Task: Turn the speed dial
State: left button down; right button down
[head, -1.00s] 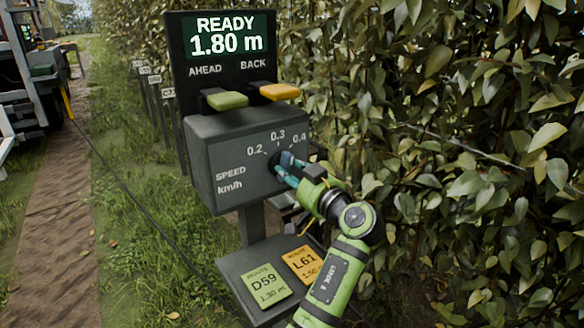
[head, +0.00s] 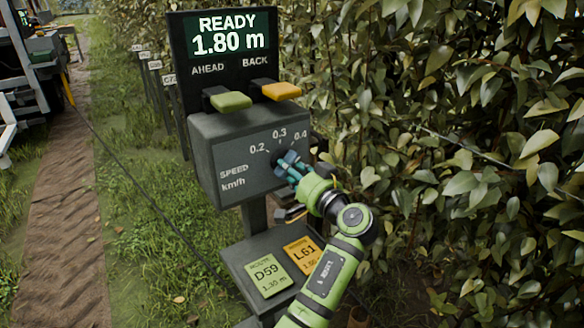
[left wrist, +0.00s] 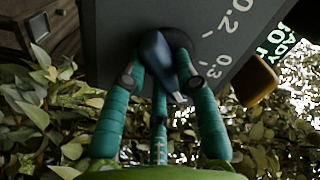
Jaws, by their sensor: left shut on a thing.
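The speed dial (left wrist: 155,52) is a dark blue knob on the sloping front of the grey control box (head: 215,160), below the marks 0.2, 0.3 and 0.4. My left gripper (head: 287,164) reaches it from the lower right. Its teal fingers are shut on the knob and hide most of it in the head view. In the left wrist view my left gripper (left wrist: 166,78) has fingers on both sides of the knob and one below. I cannot tell which mark the knob points to. My right gripper is not in view.
A screen (head: 229,34) above reads READY 1.80 m. A green AHEAD lever (head: 231,101) and a yellow BACK lever (head: 281,91) stand close above the dial. A green card (head: 267,275) and an orange card (head: 304,254) lie below. Dense foliage (head: 460,150) crowds the right.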

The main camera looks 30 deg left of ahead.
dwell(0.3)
pick_arm(q)
jog(key=c, duration=0.9)
grip_release()
jog(key=shift+c, duration=0.2)
